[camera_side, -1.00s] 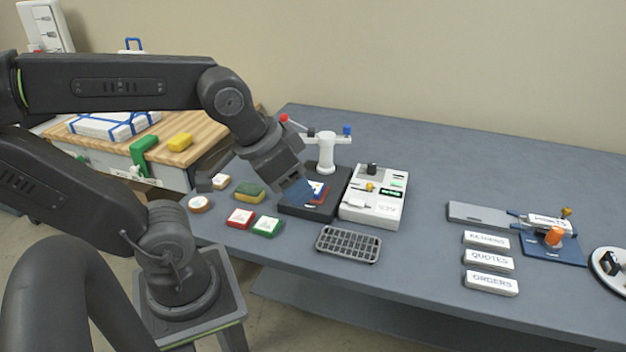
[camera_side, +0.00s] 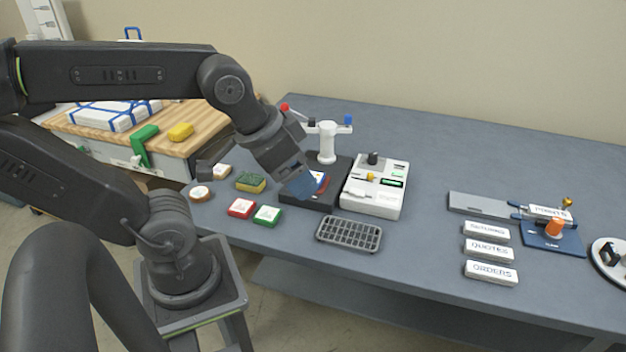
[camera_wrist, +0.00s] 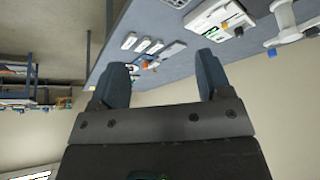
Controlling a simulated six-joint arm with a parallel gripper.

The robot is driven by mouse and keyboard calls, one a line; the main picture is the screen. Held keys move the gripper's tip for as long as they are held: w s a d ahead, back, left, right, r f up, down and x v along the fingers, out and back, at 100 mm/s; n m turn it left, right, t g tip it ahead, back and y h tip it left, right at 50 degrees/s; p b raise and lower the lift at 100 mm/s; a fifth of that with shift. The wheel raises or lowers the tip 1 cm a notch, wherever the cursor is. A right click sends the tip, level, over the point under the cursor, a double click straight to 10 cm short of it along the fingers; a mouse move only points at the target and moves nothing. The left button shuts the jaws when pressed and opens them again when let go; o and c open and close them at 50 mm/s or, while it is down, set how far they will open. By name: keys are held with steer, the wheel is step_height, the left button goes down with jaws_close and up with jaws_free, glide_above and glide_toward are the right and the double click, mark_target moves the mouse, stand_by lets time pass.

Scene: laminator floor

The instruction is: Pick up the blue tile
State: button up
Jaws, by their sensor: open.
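My gripper (camera_side: 303,188) is low over the black stand (camera_side: 313,204) near the table's left end. Its dark blue fingers are apart in the wrist view (camera_wrist: 168,72), with nothing held between them. No tile can be made out in the wrist view.
A grey grid tray (camera_side: 349,234), red block (camera_side: 241,208) and green block (camera_side: 267,215) lie in front. The table's middle is clear.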

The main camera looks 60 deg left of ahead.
steer(key=shift+o, duration=1.4)
steer(key=w+a+f+n+g, duration=0.1)
steer(key=w+a+n+g, duration=0.15)
steer(key=w+a, duration=0.5)
steer(key=w+a+f+n+g, duration=0.2)
steer(key=w+a+n, duration=0.2)
steer(key=w+a, duration=0.3)
steer(key=a+f+n+g, duration=0.1)
steer(key=a+f+n, duration=0.3)
steer(key=a, duration=0.7)
steer(key=shift+m, duration=0.75)
steer(key=f, duration=0.6)
steer(key=w+f, duration=0.1)
steer(key=f, duration=0.2)
steer(key=shift+w+f, duration=0.1)
steer(key=shift+f, duration=2.8)
